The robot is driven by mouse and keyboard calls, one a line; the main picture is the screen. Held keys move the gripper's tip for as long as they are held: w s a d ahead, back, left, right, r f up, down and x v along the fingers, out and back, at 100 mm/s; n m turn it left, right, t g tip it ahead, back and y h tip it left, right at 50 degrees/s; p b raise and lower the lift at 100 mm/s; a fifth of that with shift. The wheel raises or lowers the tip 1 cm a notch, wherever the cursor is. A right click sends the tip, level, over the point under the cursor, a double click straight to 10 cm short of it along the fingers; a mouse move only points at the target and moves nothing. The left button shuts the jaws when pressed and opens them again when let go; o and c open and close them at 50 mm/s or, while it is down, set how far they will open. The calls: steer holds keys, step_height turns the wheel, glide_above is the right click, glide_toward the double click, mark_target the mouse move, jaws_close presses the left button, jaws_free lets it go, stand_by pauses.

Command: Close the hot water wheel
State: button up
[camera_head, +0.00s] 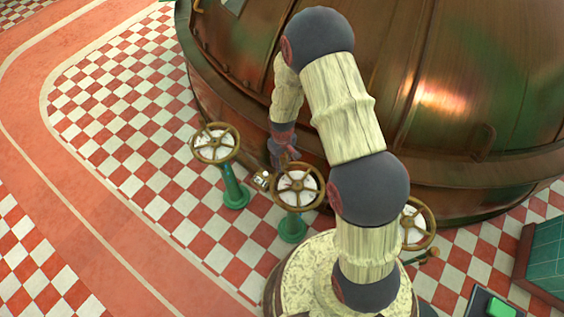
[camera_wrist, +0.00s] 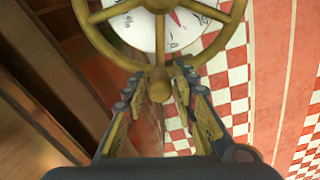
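Three brass hand wheels with white dials stand by the copper kettle: a left wheel (camera_head: 215,143) on a green post, a middle wheel (camera_head: 298,186) and a right wheel (camera_head: 415,223) partly hidden by my arm. I cannot read which is hot water. In the wrist view a brass wheel (camera_wrist: 160,65) fills the top, over a white dial with a red mark. My gripper (camera_wrist: 157,92) is open, its fingers on either side of the round brass knob on the near rim. Contact is unclear.
The large copper kettle (camera_head: 440,90) rises close behind the wheels. A red and white checkered floor (camera_head: 110,130) with a red path lies open to the left. A green-tiled block (camera_head: 548,255) stands at the right edge.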

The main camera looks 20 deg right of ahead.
mark_target(290, 164)
steer(key=c, duration=0.6)
jaws_close()
steer(key=shift+w+d+r+m+p, duration=0.1)
steer(key=shift+d+m+p, duration=0.25)
steer(key=shift+d+m, duration=0.25)
steer(key=shift+w+d+r+m+p, duration=0.1)
steer(key=shift+d+m+p, duration=0.2)
steer(key=shift+d+m, duration=0.3)
steer(key=shift+d+f, duration=0.15)
steer(key=shift+d, duration=0.25)
steer(key=o, duration=0.9)
jaws_free()
steer(key=shift+c, duration=0.2)
steer(key=shift+o, duration=0.4)
